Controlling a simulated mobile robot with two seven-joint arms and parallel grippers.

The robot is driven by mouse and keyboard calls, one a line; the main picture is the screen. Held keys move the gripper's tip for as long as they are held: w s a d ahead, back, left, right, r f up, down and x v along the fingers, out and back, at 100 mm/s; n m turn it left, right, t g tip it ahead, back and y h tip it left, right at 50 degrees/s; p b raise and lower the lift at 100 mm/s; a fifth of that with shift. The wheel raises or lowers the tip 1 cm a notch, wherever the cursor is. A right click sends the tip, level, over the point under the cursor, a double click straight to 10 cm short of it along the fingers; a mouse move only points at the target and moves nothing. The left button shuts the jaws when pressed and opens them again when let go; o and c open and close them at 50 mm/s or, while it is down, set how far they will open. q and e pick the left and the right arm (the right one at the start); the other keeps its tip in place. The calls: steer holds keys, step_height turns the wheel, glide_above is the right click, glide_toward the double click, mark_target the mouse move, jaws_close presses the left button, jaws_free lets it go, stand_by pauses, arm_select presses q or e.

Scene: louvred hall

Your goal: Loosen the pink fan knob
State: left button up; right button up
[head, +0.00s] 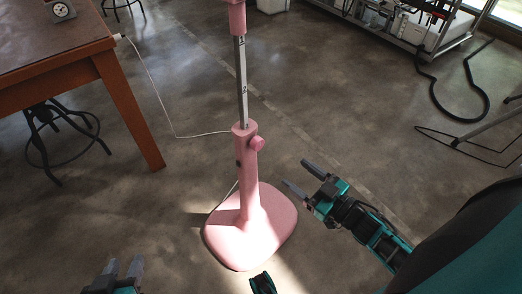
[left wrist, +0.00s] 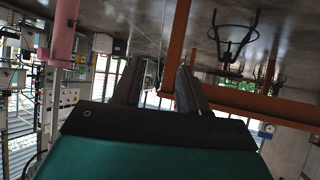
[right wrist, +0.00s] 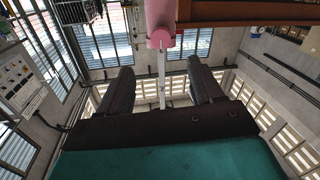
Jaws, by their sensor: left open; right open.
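The pink fan stand rises from a pink base (head: 250,228) on the floor, with a grey inner pole (head: 241,80) above the pink tube. The round pink knob (head: 257,144) sticks out on the right side of the tube's top. It also shows in the right wrist view (right wrist: 160,39), beyond my fingers. My right gripper (head: 298,176) is open and empty, to the right of the stand and below the knob, apart from it. My left gripper (head: 125,268) is open and empty at the bottom left, away from the stand. In the left wrist view the pink tube (left wrist: 64,30) is off to the left.
A wooden table (head: 60,50) with a small dial device (head: 61,11) stands at the left, with a dark stool (head: 62,135) under it. A white cord (head: 160,95) runs from the table toward the stand. A metal cart (head: 420,28) and black hose (head: 460,112) are at the right.

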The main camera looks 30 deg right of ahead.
mark_target(260, 146)
steer(key=b+x, duration=0.2)
steer(key=x, duration=0.9)
steer(key=shift+w+a, duration=0.1)
steer(key=shift+w, duration=0.25)
steer(key=shift+w+a, duration=0.1)
steer(key=shift+w, duration=0.2)
arm_select(q)
steer(key=shift+s+d+f, duration=0.1)
steer(key=shift+d+f, duration=0.3)
steer(key=shift+f, duration=0.25)
arm_select(e)
steer(key=shift+w, duration=0.15)
arm_select(q)
steer(key=shift+a+f, duration=0.1)
steer(key=shift+f, duration=0.1)
arm_select(e)
steer(key=c, duration=1.1)
